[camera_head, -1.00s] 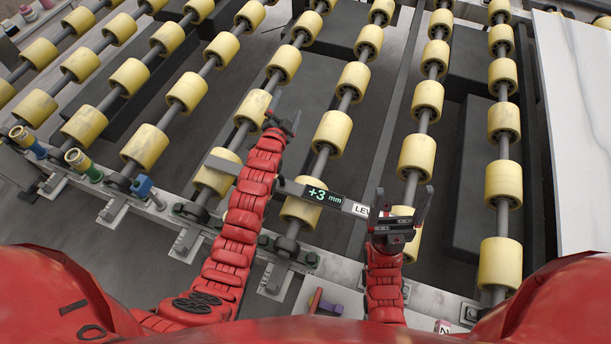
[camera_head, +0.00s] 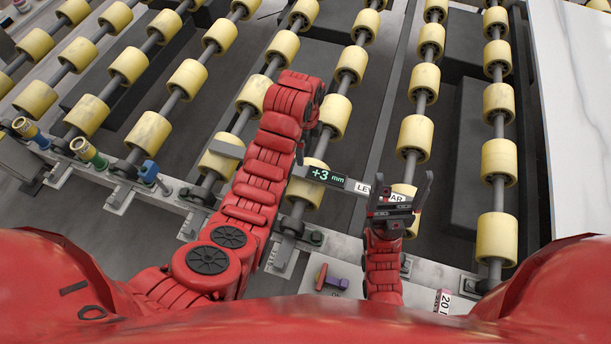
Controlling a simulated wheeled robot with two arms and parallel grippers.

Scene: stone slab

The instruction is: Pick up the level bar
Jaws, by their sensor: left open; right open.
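The level bar is a long grey bar lying across the yellow rollers, with a display (camera_head: 327,176) reading "+3 mm" and a white label (camera_head: 394,198) partly reading "LE…AR". Its left end shows to the left of my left arm, and that arm hides part of the bar. My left gripper (camera_head: 312,140) points down just above the bar, left of the display; the wrist hides most of it, and it is open. My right gripper (camera_head: 403,190) is open, its fingers pointing up near the bar's right end and in front of part of the label. I cannot tell whether it touches the bar.
Rows of yellow rollers (camera_head: 415,138) on dark shafts fill the area behind. A pale stone slab (camera_head: 575,110) stands at the right. Coloured cylinders (camera_head: 88,152) and a blue fitting (camera_head: 149,171) sit on the front rail at left. A small purple and red object (camera_head: 331,279) lies in front.

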